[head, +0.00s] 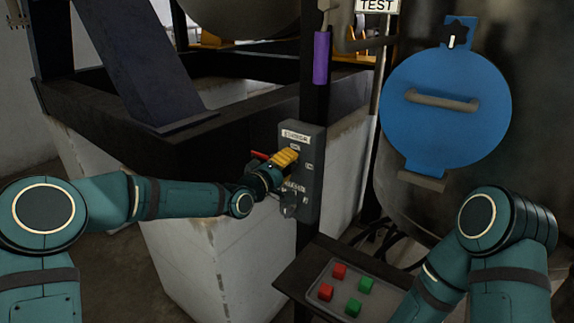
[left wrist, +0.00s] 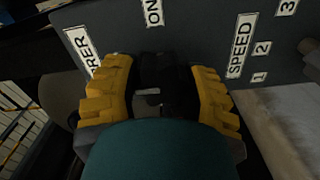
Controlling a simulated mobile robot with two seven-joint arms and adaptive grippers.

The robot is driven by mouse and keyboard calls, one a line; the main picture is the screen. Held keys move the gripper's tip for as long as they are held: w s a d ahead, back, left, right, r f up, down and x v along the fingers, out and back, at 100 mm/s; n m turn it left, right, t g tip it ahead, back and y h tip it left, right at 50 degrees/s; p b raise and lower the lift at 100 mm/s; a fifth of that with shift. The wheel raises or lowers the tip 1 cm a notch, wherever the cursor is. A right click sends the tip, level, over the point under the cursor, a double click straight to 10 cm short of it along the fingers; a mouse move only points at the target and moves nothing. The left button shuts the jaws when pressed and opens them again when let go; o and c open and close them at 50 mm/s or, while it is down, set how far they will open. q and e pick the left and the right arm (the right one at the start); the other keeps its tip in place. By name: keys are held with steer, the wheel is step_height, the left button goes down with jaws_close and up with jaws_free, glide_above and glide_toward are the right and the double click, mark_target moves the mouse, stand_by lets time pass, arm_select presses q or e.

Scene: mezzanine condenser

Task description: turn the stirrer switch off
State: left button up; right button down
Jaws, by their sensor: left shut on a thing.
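The grey switch box (head: 312,150) stands on a dark post in the head view, with a label plate at its top. In the left wrist view the panel (left wrist: 195,45) shows a label ending in "RER", an "ON" mark and a "SPEED" label with numbers. My left gripper (head: 285,158) is at the upper part of the panel. In the left wrist view its yellow fingers stand on both sides of a dark switch handle (left wrist: 158,72), shut on it below the "ON" mark. The fingers hide much of the switch. My right gripper is out of view.
A lower knob (head: 290,203) sits on the same box, below my left gripper. A tray (head: 322,273) with red and green blocks is at the bottom centre. A blue round hatch (head: 445,125) is at right. A dark frame (head: 130,120) stands behind my left arm.

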arm_select(q)
steer(key=shift+n, duration=0.3)
steer(key=o, duration=1.2)
steer(key=shift+s+a, duration=0.2)
steer(key=shift+s, duration=0.05)
steer(key=v, duration=1.1)
steer(key=shift+s, duration=0.2)
